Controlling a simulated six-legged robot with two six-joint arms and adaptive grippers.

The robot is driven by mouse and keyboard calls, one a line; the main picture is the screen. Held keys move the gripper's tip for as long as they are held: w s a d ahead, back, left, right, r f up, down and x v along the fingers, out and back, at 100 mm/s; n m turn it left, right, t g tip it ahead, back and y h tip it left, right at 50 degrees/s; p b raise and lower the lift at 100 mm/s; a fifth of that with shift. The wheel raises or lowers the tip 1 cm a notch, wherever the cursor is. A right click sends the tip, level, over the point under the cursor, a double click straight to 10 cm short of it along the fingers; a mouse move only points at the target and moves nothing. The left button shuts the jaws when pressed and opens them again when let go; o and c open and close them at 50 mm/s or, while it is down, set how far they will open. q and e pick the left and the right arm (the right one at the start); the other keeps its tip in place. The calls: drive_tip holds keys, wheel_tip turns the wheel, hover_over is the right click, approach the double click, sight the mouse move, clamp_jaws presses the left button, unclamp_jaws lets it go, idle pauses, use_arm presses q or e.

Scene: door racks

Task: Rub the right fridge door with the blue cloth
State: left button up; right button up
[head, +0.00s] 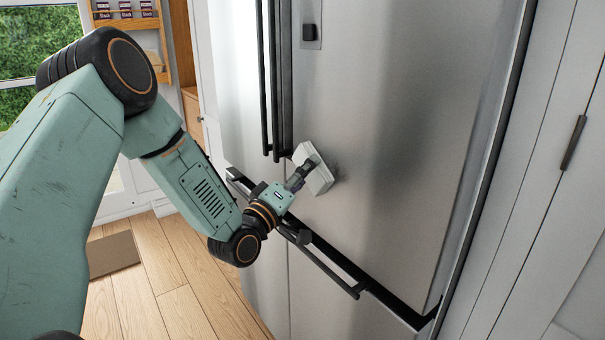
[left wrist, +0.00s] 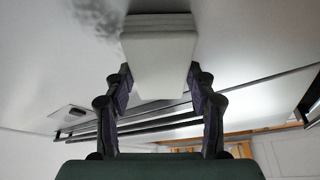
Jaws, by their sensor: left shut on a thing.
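The right fridge door (head: 410,110) is brushed steel and fills the middle of the head view. My left gripper (head: 301,175) is shut on a pale, folded cloth (head: 318,177); it looks off-white, not blue. The cloth is at the lower left part of the right door, by the lower ends of the handles, and seems to lie against the door. A dark smudge (left wrist: 98,14) shows on the door beside the cloth in the left wrist view. In that view both fingers grip the layered pad (left wrist: 160,50) from its sides. My right gripper is not in view.
Two dark vertical handles (head: 275,80) stand just left of the cloth. Dark horizontal drawer handles (head: 325,262) run below it. A pale cabinet (head: 560,150) is at the right. A wooden shelf (head: 128,23) and a brown mat (head: 112,254) are at the left.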

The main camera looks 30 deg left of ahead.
use_arm(q)
drive_tip(key=shift+s+d+b, duration=0.4)
drive_tip(key=shift+d, duration=0.6)
drive_tip(key=shift+s+d+b, duration=0.4)
drive_tip(key=shift+d, duration=0.55)
drive_tip(key=shift+s+d+b, duration=0.4)
drive_tip(key=shift+d, duration=0.6)
drive_tip(key=shift+s+d+f+b, duration=0.1)
drive_tip(key=shift+s+d+b, duration=0.1)
drive_tip(key=shift+d, duration=0.15)
drive_tip(key=shift+s+d+b, duration=0.1)
drive_tip(key=shift+d+b, duration=0.1)
drive_tip(key=shift+d, duration=0.15)
drive_tip(key=shift+s+d+b, duration=0.3)
drive_tip(key=shift+d+b, duration=0.05)
drive_tip(key=shift+d, duration=0.4)
drive_tip(key=shift+s+d+b, duration=0.25)
drive_tip(key=shift+d+b, duration=0.05)
drive_tip(key=shift+d, duration=0.45)
drive_tip(key=shift+s+d, duration=0.2)
drive_tip(key=shift+d, duration=0.3)
drive_tip(key=shift+s+d, duration=0.2)
drive_tip(key=shift+d, duration=0.25)
drive_tip(key=shift+a, duration=0.1)
